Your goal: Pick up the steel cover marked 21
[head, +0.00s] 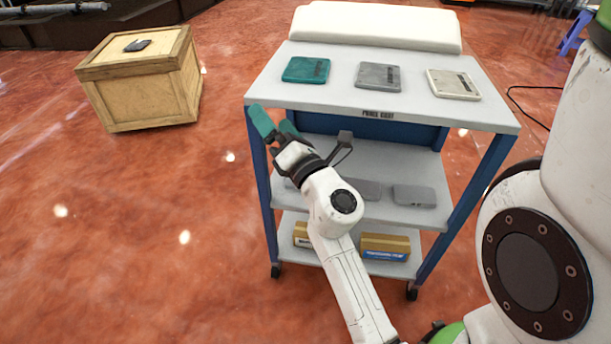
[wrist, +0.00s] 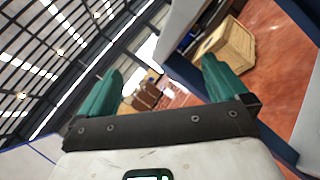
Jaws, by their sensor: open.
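Three flat covers lie in a row on the top of a blue and white cart: a teal one (head: 306,70), a grey one (head: 378,77) and a cream one (head: 453,85). The grey one looks most like steel. Their dark markings are too small to read, so I cannot tell which bears 21. My gripper (head: 274,120) is open and empty at the cart's front left corner, below the top's edge and apart from the covers. The wrist view shows its two teal fingers spread (wrist: 160,78) with nothing between them and no cover in sight.
A white padded block (head: 376,25) lies along the cart top's back edge. Grey cases (head: 414,196) sit on the middle shelf, partly behind my arm, and boxes (head: 385,246) on the bottom shelf. A wooden crate (head: 145,85) with a dark object on it stands at left.

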